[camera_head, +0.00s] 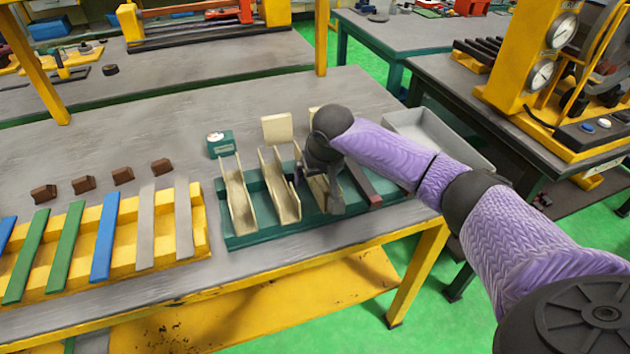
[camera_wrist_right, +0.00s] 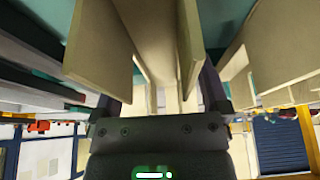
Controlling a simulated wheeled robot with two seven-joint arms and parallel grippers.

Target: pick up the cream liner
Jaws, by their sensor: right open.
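Several cream liners, long channel-shaped pieces, stand in a teal rack (camera_head: 270,236) on the grey table. One cream liner (camera_head: 238,200) is at the rack's left and another cream liner (camera_head: 281,190) is in the middle. A third cream liner (camera_head: 318,190) is partly hidden by my right gripper (camera_head: 336,195), which points down over it. The right gripper is open; contact with the liner cannot be told. My left gripper is not in view.
A dark red bar (camera_head: 365,186) lies at the rack's right. A teal box with a dial (camera_head: 220,144) and a cream block (camera_head: 277,128) stand behind. A yellow rack (camera_head: 190,254) with coloured strips is left, a grey tray (camera_head: 455,140) right.

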